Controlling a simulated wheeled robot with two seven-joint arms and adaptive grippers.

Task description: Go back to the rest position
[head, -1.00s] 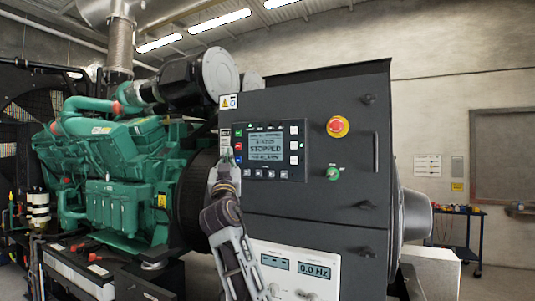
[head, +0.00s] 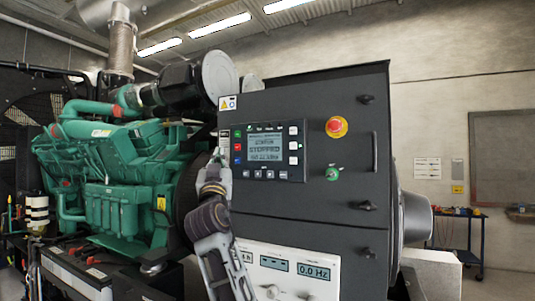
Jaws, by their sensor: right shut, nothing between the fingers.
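My right gripper (head: 216,165) is shut and empty. It is at the left edge of the dark control cabinet (head: 330,215), just left of the controller panel (head: 265,151). I cannot tell whether it touches the cabinet. The panel has a lit screen whose text is blurred, with several coloured buttons around it. A red emergency stop button (head: 336,127) and a green key switch (head: 332,174) sit to its right. My left gripper is not in view.
A green engine (head: 115,170) stands left of the cabinet. A white meter panel (head: 290,270) reading 0.0 Hz is below. A blue cart (head: 458,240) stands by the back wall at right. Open floor shows at the far right.

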